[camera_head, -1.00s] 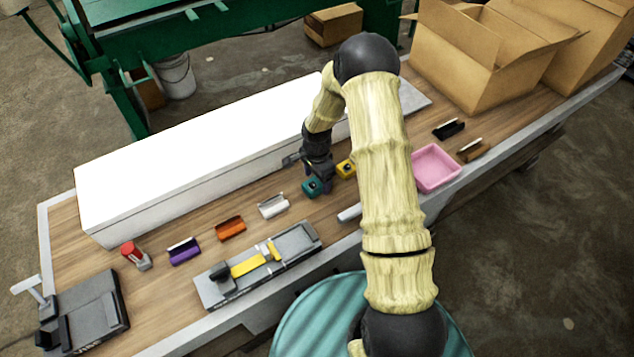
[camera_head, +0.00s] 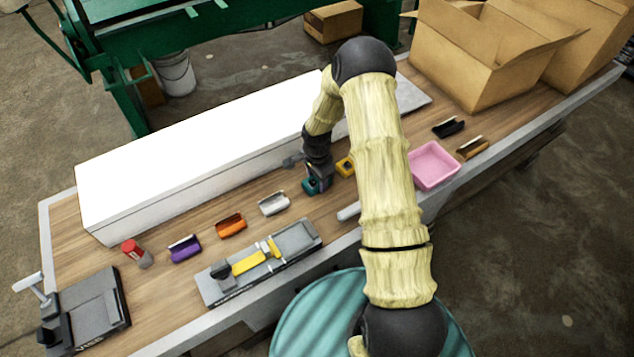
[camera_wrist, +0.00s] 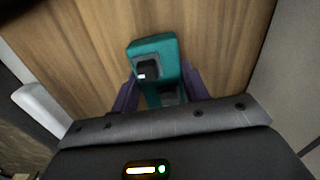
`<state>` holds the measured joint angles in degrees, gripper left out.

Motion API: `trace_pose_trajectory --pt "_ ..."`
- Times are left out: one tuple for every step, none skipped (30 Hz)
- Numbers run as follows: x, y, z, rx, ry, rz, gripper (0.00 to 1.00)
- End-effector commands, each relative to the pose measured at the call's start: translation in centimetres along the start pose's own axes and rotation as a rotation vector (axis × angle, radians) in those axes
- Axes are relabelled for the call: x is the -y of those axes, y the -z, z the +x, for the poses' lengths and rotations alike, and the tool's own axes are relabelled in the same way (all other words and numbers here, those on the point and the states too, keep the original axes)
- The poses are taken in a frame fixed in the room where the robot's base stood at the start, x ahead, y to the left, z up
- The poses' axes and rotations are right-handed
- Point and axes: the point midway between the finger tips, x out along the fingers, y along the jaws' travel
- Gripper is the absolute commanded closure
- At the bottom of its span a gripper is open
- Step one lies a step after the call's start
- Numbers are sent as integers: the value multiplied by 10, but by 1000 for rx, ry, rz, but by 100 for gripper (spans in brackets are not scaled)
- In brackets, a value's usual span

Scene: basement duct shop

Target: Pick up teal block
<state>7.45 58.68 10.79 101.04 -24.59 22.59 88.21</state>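The teal block (camera_head: 310,186) sits on the wooden bench top in front of the long white box, partly hidden by my gripper in the head view. The block appears still at bench level.
A yellow block (camera_head: 345,167) stands close on the right; a white one (camera_head: 273,204) is to the left. Orange (camera_head: 230,226) and purple (camera_head: 184,249) blocks lie farther left. The white box (camera_head: 200,165) rises behind. A pink tray (camera_head: 434,166) is right of my arm.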

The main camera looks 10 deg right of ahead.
Motion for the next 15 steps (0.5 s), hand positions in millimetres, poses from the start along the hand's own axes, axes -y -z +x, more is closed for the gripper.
trace_pose_trajectory --pt "0 0 -1 0 1 0 89" --pt "0 0 -1 0 1 0 89" --pt "0 0 -1 0 1 0 90" --pt "0 0 -1 0 1 0 90" --pt "0 0 -1 0 1 0 90" --pt "0 0 -1 0 1 0 90" --pt "0 0 -1 -1 1 0 90" --pt "0 0 -1 -1 1 0 90" --pt "1 0 -3 -1 2 0 90" --pt "1 0 -4 -1 2 0 90" --pt "1 0 -6 -1 2 0 90" --pt "1 1 -9 -2 2 0 90" --pt "1 1 -11 -2 2 0 90" --pt "1 1 -15 -2 3 0 90" --pt "1 1 -20 -2 3 1 90"
